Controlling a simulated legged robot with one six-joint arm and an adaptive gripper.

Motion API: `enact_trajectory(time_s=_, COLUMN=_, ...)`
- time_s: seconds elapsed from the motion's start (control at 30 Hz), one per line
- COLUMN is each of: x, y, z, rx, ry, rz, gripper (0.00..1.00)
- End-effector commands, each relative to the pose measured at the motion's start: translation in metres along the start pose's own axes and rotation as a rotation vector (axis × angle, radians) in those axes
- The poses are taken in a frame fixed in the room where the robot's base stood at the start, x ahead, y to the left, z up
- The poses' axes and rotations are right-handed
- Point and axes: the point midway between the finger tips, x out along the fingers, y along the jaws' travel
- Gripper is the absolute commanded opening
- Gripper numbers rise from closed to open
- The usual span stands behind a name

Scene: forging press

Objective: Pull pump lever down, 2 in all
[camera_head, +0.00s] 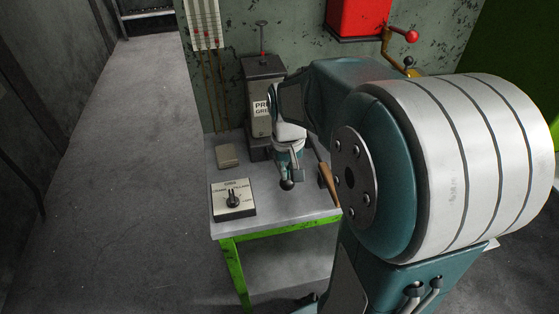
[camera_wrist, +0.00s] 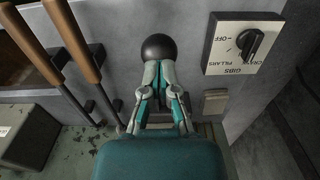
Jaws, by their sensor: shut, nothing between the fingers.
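A black ball knob (camera_head: 287,184) shows at the low end of my gripper (camera_head: 288,168), over the grey bench top. I take it for the pump lever's knob; its shaft is hidden. In the wrist view the knob (camera_wrist: 159,47) lies just beyond the fingertips of my gripper (camera_wrist: 158,66). The fingers are shut with nothing between them. I cannot tell whether the tips touch the knob. A grey grease unit (camera_head: 262,88) with a partly hidden label and a rod with a T-shaped top stands at the back of the bench, behind my arm.
A selector plate with a black knob (camera_head: 233,199) sits at the bench's front left; it also shows in the wrist view (camera_wrist: 243,44). Two brown-handled levers (camera_wrist: 73,38) stand beside my gripper. A red box (camera_head: 357,15) hangs on the wall. Floor left of the bench is clear.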

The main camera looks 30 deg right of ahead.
Motion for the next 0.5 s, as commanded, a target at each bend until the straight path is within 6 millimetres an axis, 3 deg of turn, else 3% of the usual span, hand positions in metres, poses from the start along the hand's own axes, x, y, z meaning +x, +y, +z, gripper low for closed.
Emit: enact_trajectory(time_s=0.5, x=-0.047, y=0.0, z=-0.008, rx=0.0, ry=0.0, rz=0.0, gripper=0.0)
